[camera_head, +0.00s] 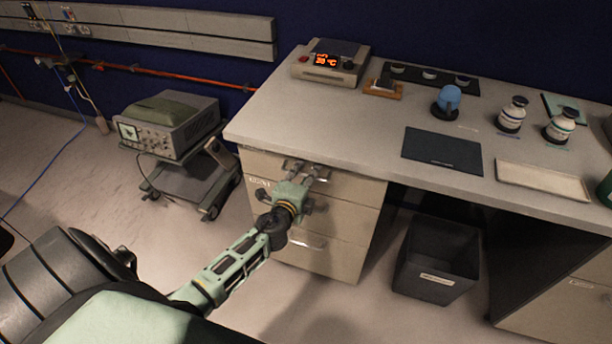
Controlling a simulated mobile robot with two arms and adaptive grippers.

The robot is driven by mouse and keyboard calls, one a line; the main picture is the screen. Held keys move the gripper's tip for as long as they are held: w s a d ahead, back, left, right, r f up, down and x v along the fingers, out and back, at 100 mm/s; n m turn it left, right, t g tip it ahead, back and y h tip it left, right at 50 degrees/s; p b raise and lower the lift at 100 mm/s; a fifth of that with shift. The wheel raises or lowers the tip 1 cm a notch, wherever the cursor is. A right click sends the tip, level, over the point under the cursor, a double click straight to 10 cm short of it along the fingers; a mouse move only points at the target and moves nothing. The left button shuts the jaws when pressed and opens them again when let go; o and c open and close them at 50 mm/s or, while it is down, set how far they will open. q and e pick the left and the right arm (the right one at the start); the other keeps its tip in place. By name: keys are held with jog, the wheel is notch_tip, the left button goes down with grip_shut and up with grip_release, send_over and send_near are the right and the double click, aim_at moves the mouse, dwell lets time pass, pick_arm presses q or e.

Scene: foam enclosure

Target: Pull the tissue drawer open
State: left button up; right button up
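A cabinet with several stacked drawers stands under the left end of the bench. The top drawer (355,187) looks closed, flush with the cabinet front, and part of a label shows at its left. My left gripper (306,170) is at the top drawer's handle, just under the bench edge. The lower drawer handle (308,241) shows below my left wrist. My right gripper is not in view.
The bench top (330,120) holds a heater with a lit display (331,64), a blue-topped device (447,100), bottles (513,114), a dark mat (442,150) and a pale tray (543,181). A dark bin (437,262) stands right of the drawers. A wheeled cart (187,176) with an instrument stands left.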

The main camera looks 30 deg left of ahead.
pick_arm(q)
grip_shut()
dwell(0.6)
